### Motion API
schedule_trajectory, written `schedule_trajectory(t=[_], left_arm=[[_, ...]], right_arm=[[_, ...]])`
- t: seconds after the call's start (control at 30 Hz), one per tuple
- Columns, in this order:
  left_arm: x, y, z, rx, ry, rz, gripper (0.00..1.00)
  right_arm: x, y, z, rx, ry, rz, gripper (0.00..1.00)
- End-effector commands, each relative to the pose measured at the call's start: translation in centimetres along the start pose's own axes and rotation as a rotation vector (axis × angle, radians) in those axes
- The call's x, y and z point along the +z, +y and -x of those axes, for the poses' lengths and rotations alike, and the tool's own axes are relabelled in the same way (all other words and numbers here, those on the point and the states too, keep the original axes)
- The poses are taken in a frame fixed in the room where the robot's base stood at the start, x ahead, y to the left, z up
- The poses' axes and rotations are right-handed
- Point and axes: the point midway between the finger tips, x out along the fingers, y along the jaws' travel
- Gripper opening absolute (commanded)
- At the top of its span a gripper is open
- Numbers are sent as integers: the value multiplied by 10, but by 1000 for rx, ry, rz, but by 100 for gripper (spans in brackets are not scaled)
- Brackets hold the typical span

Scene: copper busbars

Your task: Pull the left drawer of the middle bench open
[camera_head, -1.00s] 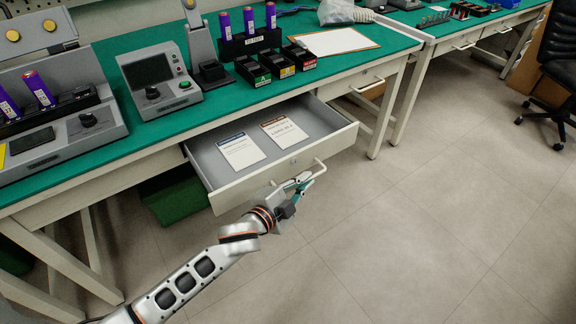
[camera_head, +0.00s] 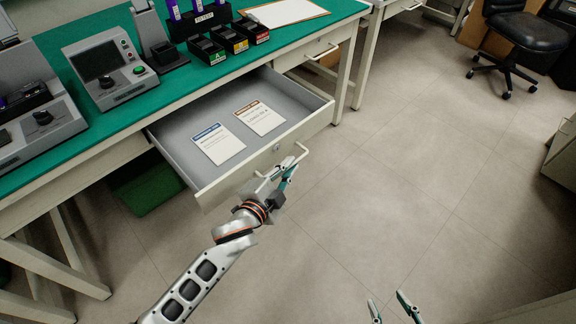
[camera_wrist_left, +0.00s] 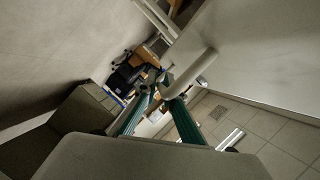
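The left drawer (camera_head: 262,163) of the middle bench stands pulled out from under the green top. Its grey inside shows, with two printed cards lying in it. Its pale bar handle (camera_head: 303,152) is on the front panel. My left gripper (camera_head: 289,168) is at this handle, outside the drawer front. My right gripper (camera_head: 391,304) is open and empty over the floor at the bottom edge.
The bench top (camera_head: 120,110) carries a grey device (camera_head: 105,68), small black bins (camera_head: 228,40) and a clipboard (camera_head: 287,12). A green box (camera_head: 150,190) is under the bench. A black chair (camera_head: 522,32) stands at upper right. The floor right of the drawer is clear.

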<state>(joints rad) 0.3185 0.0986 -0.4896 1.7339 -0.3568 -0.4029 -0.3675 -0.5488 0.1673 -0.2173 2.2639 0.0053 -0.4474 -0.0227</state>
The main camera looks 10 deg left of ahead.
Motion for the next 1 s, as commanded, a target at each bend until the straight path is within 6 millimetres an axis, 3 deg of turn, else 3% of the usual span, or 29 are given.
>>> schedule_trajectory(t=[0.47, 1.0], left_arm=[[0, 1, 5, 1, 0, 1, 23], [1, 1, 101, 2, -2, -1, 23]], right_arm=[[-5, 1, 0, 2, 10, -1, 40], [-3, 1, 0, 1, 5, 0, 40]])
